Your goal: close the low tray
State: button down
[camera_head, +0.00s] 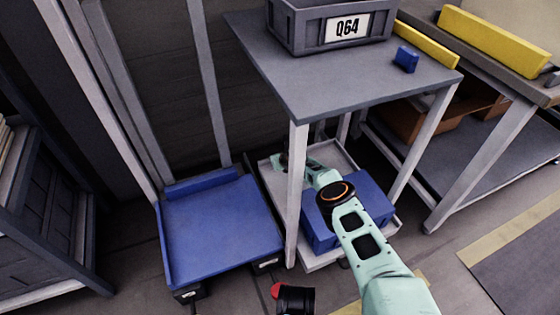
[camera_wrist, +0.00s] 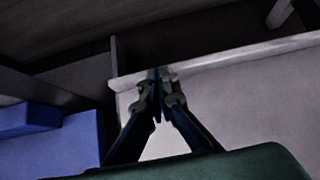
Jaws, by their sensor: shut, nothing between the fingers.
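The low tray (camera_head: 337,156) is a shallow light grey tray under the grey table, between its white legs. A blue box (camera_head: 372,196) sits on it, partly hidden by my arm. In the wrist view the tray's pale floor (camera_wrist: 255,105) and its raised rim fill the right side. My gripper (camera_head: 279,160) is over the tray's back left corner region. In the wrist view my gripper (camera_wrist: 160,78) is shut and empty, with its fingertips close to the rim. I cannot tell whether they touch it.
A blue platform (camera_head: 222,228) stands left of the tray, beside a white table leg (camera_head: 296,190). The tabletop (camera_head: 335,72) above carries a grey crate marked Q64 (camera_head: 312,36) and a small blue block (camera_head: 406,59). A workbench (camera_head: 490,72) stands at the right.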

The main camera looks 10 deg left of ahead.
jog(key=shift+w+d+f, duration=0.1)
jog(key=shift+f, duration=0.4)
jog(key=shift+d, duration=0.15)
